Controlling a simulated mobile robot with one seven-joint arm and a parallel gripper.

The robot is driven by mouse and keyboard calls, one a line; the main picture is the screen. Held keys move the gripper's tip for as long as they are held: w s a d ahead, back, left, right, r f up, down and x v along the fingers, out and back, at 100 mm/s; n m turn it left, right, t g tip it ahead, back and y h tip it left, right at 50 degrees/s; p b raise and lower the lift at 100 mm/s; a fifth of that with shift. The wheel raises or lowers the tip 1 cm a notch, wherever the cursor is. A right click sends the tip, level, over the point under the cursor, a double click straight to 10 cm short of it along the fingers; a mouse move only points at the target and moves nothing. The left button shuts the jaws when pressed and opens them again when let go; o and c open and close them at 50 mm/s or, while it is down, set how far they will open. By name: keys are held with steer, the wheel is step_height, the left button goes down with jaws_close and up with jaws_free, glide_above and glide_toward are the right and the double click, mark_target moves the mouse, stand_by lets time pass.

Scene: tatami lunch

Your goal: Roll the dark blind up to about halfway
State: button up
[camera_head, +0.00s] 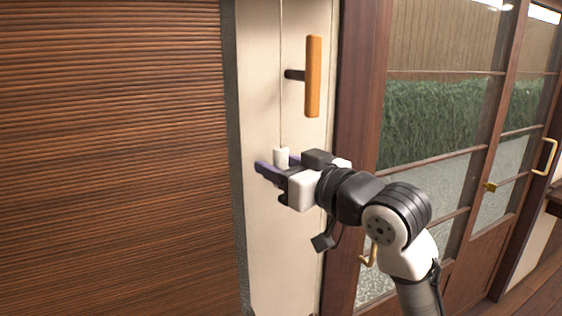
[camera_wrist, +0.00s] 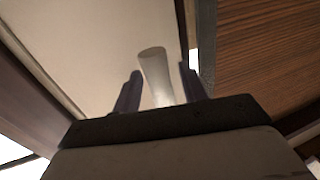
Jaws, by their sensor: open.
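The dark blind (camera_head: 115,150) is a brown slatted panel filling the left of the head view, and it covers the whole height seen there. Its edge also shows at the right of the wrist view (camera_wrist: 255,50). A thin pull cord (camera_head: 281,80) hangs beside it against the cream wall and ends in a white pull knob (camera_head: 281,156). My gripper (camera_head: 266,168) is at the knob with its fingers open. In the wrist view the knob (camera_wrist: 156,75) stands between the two fingers, with gaps seen on both sides.
An orange wooden handle (camera_head: 313,76) on a dark mount sticks out from the wall above my gripper. Glazed wooden doors (camera_head: 440,150) with brass handles stand to the right. A dark wood post (camera_head: 352,110) lies between wall and doors.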

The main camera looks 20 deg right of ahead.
jaws_close()
steer(key=shift+f, duration=0.1)
